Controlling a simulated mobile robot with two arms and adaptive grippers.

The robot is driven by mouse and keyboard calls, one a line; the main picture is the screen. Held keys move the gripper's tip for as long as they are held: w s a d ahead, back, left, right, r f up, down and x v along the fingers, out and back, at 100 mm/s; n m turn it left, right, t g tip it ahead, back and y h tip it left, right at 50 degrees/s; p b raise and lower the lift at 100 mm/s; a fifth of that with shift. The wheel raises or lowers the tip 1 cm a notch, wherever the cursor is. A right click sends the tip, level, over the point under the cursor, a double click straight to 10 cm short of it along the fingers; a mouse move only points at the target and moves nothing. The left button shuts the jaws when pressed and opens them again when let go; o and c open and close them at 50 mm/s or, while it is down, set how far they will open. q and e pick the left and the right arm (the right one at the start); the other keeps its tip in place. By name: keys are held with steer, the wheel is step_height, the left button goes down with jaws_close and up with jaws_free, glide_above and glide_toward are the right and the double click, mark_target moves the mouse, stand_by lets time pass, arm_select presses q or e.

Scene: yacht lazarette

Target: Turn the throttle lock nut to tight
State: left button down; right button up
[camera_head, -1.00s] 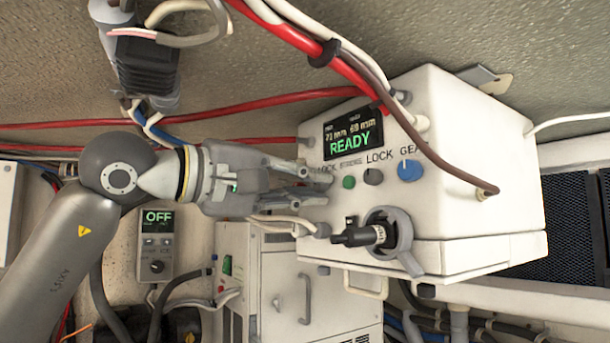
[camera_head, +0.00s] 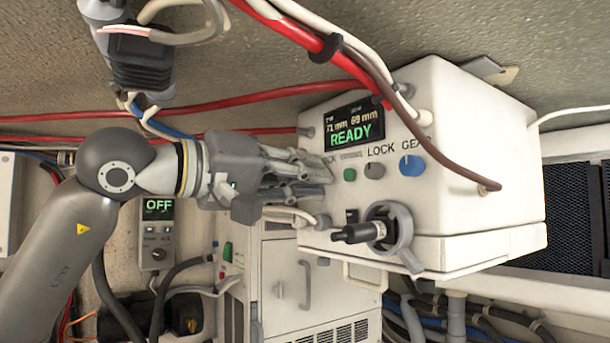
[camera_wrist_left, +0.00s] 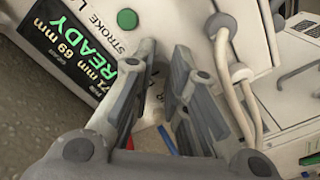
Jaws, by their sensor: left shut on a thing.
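A white control box (camera_head: 452,140) has a screen (camera_head: 354,127) reading READY, 71 mm and 69 mm. Below the screen is a row with a green button (camera_head: 349,174), a grey knob (camera_head: 375,170) and a blue knob (camera_head: 412,166), with LOCK and GEAR labels. My left gripper (camera_head: 326,175) is at the left end of this row, left of the green button. In the wrist view its fingers (camera_wrist_left: 167,62) point at the box face beside the STROKE label. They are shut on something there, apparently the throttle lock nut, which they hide. My right gripper is out of view.
A black-handled lever in a grey ring (camera_head: 390,228) sticks out below the row. Red cables (camera_head: 340,56) and a brown cable (camera_head: 440,150) pass over the box. A small OFF panel (camera_head: 158,232) and a white cabinet (camera_head: 290,290) are lower left.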

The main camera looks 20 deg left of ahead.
arm_select(q)
steer(key=c, duration=1.7)
jaws_free()
steer(key=shift+o, duration=0.2)
steer(key=shift+a, duration=0.15)
steer(key=v, duration=1.1)
steer(key=shift+s+a, duration=0.25)
steer(key=shift+s, duration=0.1)
